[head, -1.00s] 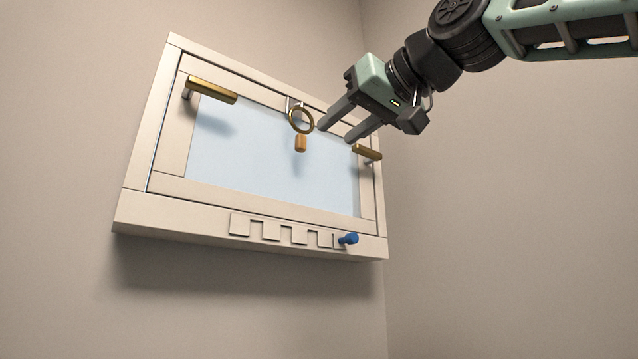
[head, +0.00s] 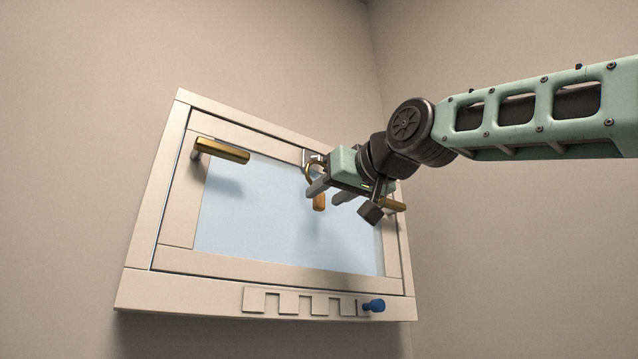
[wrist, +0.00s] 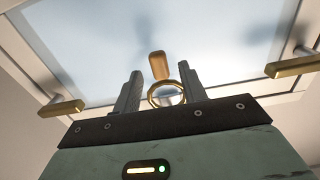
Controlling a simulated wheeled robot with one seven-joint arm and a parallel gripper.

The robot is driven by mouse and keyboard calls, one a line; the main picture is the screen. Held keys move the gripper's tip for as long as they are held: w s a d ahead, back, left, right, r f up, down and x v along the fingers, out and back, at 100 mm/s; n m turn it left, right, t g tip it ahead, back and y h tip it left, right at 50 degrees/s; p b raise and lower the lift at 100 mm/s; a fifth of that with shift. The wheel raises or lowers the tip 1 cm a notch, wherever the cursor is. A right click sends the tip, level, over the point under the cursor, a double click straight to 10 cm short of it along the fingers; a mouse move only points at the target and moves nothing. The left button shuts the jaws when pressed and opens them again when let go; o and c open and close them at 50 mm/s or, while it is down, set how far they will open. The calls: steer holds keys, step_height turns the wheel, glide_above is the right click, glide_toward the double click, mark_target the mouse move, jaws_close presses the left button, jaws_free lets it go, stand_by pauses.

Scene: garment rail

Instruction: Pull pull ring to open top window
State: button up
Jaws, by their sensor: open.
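The top window (head: 285,225) is a pale frame with a light blue pane, mounted high on the wall, and it looks closed. A brass pull ring (head: 310,172) hangs at the middle of its upper rail, with an orange-brown tab (head: 319,202) below it. My gripper (head: 328,193) is open at the ring, partly covering it in the head view. In the wrist view the ring (wrist: 166,94) shows between the two grey fingers of my gripper (wrist: 158,88), with a gap on either side. Whether the ring lies at fingertip depth is hard to tell.
Brass handles sit at the window's upper left (head: 222,150) and right (head: 392,205), the right one partly behind my gripper. A notched slot plate (head: 300,302) with a blue knob (head: 374,305) is on the bottom ledge. Wall space below is clear.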

mark_target(322, 198)
steer(key=shift+p+x, duration=0.8)
steer(key=shift+x, duration=1)
